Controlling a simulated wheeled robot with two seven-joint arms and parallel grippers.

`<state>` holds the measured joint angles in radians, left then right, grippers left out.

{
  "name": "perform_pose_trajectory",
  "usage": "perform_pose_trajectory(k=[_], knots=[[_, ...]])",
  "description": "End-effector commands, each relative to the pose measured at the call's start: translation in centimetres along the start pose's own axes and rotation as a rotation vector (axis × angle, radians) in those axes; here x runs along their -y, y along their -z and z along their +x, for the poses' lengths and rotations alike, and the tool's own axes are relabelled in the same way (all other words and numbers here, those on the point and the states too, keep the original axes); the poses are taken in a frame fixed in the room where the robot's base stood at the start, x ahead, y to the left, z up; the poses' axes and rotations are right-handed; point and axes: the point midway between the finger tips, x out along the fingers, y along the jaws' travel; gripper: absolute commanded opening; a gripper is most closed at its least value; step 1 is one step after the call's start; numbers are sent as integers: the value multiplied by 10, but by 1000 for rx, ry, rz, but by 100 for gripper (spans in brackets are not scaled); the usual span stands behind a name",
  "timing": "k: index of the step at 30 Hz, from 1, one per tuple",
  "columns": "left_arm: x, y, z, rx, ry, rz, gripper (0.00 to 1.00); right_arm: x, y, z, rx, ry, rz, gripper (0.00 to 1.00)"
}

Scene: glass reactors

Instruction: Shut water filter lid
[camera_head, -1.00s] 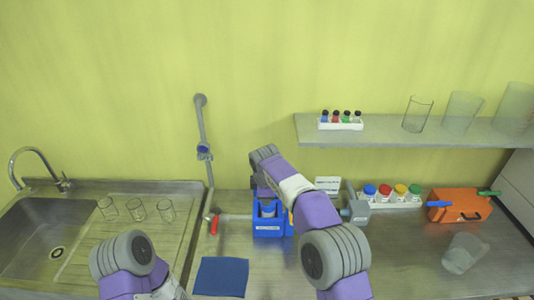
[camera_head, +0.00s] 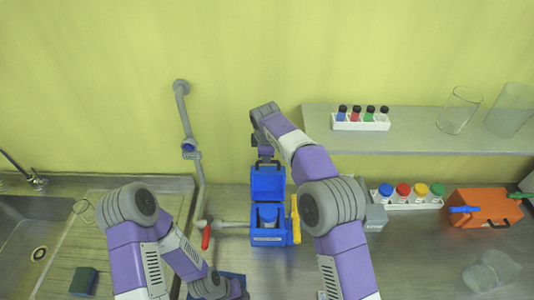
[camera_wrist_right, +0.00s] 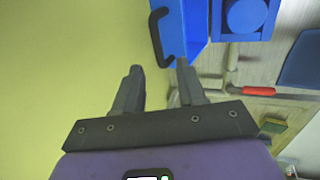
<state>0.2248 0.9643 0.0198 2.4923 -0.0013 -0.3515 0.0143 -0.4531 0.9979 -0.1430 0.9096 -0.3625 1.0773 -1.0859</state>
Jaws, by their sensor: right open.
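The lid's underside faces the head camera. My right gripper (camera_head: 265,152) is just behind and above the lid. In the right wrist view, my right gripper (camera_wrist_right: 160,85) is open and empty, its fingers close to the lid (camera_wrist_right: 181,30) and its black handle (camera_wrist_right: 158,38). My left arm shows at lower left; its fingers are not visible.
A red valve handle (camera_head: 206,238) is left of the box and a yellow handle (camera_head: 296,219) is on its right. Coloured-cap bottles (camera_head: 403,192) and an orange box (camera_head: 482,207) stand to the right. A shelf (camera_head: 440,146) juts out above.

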Motion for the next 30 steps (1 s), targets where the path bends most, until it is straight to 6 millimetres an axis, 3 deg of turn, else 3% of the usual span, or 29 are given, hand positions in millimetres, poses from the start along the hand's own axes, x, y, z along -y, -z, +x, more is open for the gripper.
perform_pose_trajectory(k=[3, 9, 21, 30], knots=[[0, 0, 0, -1, 0, 0, 43, 1, -1, 23, 3, 5, 1, 40], [2, 1, 5, -2, 0, 0, 43, 1, -1, 51, 2, 2, 1, 40], [2, 1, 6, -2, 0, 0, 43, 0, -1, 60, 1, 1, 1, 40], [2, 1, 6, -2, 0, 0, 43, 0, -1, 60, 1, 1, 1, 0]])
